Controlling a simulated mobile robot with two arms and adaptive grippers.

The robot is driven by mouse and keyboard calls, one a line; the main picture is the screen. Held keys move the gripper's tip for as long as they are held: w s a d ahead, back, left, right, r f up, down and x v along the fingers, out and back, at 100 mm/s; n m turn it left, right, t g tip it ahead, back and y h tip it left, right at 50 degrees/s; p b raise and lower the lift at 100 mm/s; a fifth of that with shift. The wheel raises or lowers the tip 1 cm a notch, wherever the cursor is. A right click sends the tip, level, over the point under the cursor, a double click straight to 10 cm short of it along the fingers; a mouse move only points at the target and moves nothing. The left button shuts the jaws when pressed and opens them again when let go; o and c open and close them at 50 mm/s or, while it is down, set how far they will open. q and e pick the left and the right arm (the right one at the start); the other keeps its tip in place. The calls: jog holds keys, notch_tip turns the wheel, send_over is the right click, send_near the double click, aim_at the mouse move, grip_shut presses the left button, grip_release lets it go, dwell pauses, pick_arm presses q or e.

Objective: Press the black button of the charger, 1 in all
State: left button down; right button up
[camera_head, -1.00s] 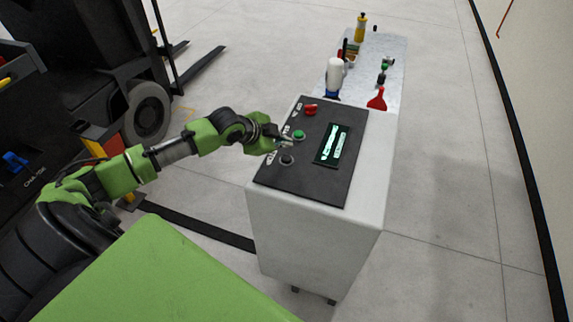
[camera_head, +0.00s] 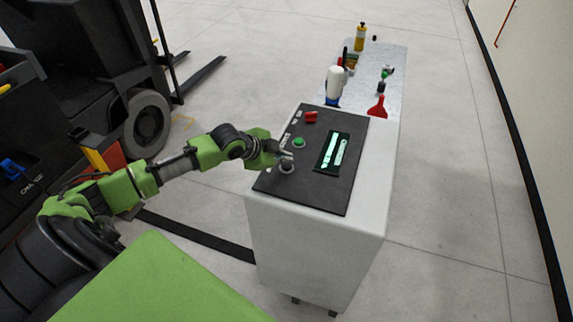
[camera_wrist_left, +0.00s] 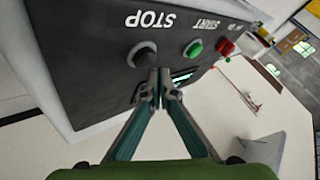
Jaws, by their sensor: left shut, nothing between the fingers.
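The charger (camera_head: 330,235) is a white cabinet with a dark sloping panel on top. Its black button (camera_head: 287,167) sits at the near left of the panel. In the left wrist view the black button (camera_wrist_left: 142,54) is under the word STOP, just left of the fingertips. My left gripper (camera_head: 287,155) is shut and empty. Its tips are very close to the black button, on its far side in the head view; I cannot tell whether they touch the panel. My right gripper is not in view.
A green button (camera_head: 299,142) and a red switch (camera_head: 311,117) are on the same panel, beside a lit display (camera_head: 334,151). A bench (camera_head: 362,72) with bottles and tools stands behind the charger. A forklift (camera_head: 90,80) is at the left. Floor at right is clear.

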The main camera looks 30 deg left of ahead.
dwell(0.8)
pick_arm(q)
jog(key=shift+f, duration=0.4)
jog(key=shift+f, duration=0.55)
dwell(0.5)
jog(key=shift+r, duration=0.1)
jog(key=shift+r+p, duration=0.8)
jog(key=shift+r, duration=0.05)
